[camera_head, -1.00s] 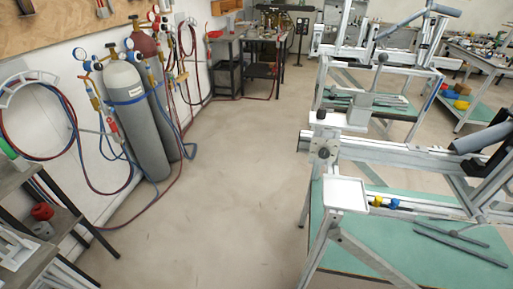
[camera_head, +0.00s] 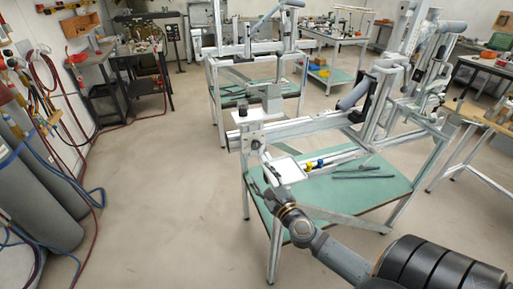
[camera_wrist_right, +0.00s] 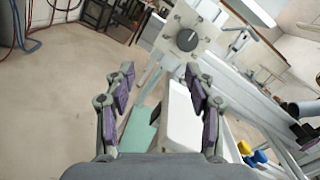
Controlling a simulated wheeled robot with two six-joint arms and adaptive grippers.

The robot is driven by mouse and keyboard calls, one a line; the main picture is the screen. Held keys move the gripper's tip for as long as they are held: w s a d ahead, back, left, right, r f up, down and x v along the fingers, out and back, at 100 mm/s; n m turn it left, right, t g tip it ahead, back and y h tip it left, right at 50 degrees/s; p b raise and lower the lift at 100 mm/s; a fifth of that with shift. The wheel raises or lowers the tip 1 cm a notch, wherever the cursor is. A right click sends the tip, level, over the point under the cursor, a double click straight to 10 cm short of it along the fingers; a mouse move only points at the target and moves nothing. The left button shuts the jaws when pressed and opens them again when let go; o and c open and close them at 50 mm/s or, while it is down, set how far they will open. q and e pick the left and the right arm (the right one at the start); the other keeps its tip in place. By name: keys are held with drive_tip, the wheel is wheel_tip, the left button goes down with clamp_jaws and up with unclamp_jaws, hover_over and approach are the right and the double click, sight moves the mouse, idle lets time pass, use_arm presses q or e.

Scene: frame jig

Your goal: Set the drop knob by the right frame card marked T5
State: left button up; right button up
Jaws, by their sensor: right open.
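A dark round knob (camera_wrist_right: 187,40) sits on a pale square end plate of the jig frame, ahead of my right gripper in the wrist view. It shows small in the head view (camera_head: 255,144). My right gripper (camera_wrist_right: 163,88) is open and empty, its purple-padded fingers apart. In the head view it (camera_head: 262,185) is beside the white tray, below the knob. The knob lies beyond the fingertips, with no contact visible. I cannot make out a card marked T5 or its text. My left gripper is not in view.
A white tray (camera_head: 287,170) is fixed at the frame's near end, close to my right gripper. Dark bars lie on the green shelf (camera_head: 340,195). Gas cylinders (camera_head: 35,190) stand left; open floor (camera_head: 165,190) lies between.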

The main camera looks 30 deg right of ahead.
sight(257, 147)
drive_tip(key=w+d+r+m, duration=0.1)
drive_tip(key=w+m, duration=0.1)
drive_tip(key=w, duration=0.1)
drive_tip(key=w+d+r+m+h+p, duration=0.1)
drive_tip(key=w+d+m, duration=0.1)
drive_tip(key=w+m, duration=0.1)
drive_tip(key=w+d+r+m+h+p, duration=0.1)
drive_tip(key=w+m, duration=0.1)
drive_tip(key=w, duration=0.1)
drive_tip(key=shift+w+d+m+g, duration=0.25)
drive_tip(key=shift+w+m+g, duration=0.05)
drive_tip(key=shift+w+g, duration=0.1)
drive_tip(key=shift+s, duration=0.1)
